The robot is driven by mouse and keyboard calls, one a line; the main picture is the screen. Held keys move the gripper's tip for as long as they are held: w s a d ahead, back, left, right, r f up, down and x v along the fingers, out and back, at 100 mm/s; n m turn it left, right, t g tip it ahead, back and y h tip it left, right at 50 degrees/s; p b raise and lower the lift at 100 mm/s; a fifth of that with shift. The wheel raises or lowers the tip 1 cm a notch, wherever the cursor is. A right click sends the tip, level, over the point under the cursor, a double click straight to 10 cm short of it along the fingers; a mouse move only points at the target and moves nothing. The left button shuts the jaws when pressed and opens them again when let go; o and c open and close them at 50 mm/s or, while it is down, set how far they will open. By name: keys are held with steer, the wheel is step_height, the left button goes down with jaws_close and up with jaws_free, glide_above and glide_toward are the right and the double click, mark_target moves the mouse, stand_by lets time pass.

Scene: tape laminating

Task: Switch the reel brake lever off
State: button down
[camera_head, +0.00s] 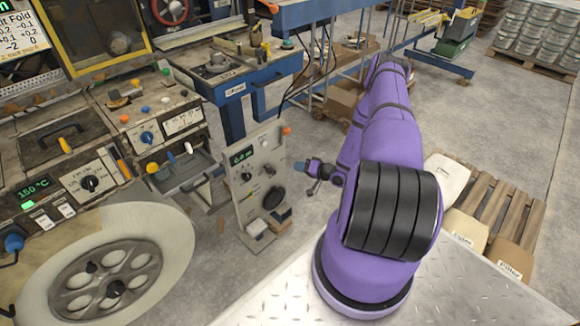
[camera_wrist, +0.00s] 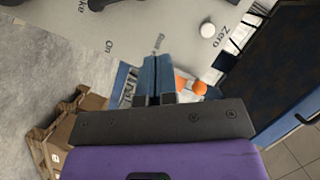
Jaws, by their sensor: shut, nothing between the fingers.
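The grey control panel (camera_head: 240,212) with a green display (camera_head: 241,157) stands on the floor in the middle of the head view. In the wrist view the panel face (camera_wrist: 135,22) carries the words "On" and "Zero", and a cut-off word ending in "ke". A thin grey piece (camera_wrist: 158,42) shows just beyond my fingertips; I cannot tell whether it is the brake lever or a marking. My gripper (camera_wrist: 158,62) is shut and empty, its blue fingers together and pointing at the panel. In the head view my gripper (camera_head: 308,166) is just right of the panel. Lever contact is unclear.
A white knob (camera_wrist: 208,29) and an orange knob (camera_wrist: 200,88) are right of my fingers in the wrist view. A large white reel (camera_head: 165,235) stands left of the panel. A blue bench (camera_head: 235,90) is behind it. Pallets with sacks (camera_head: 500,205) lie at the right.

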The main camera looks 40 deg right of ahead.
steer(key=shift+v, duration=1.2)
steer(key=shift+r, duration=0.1)
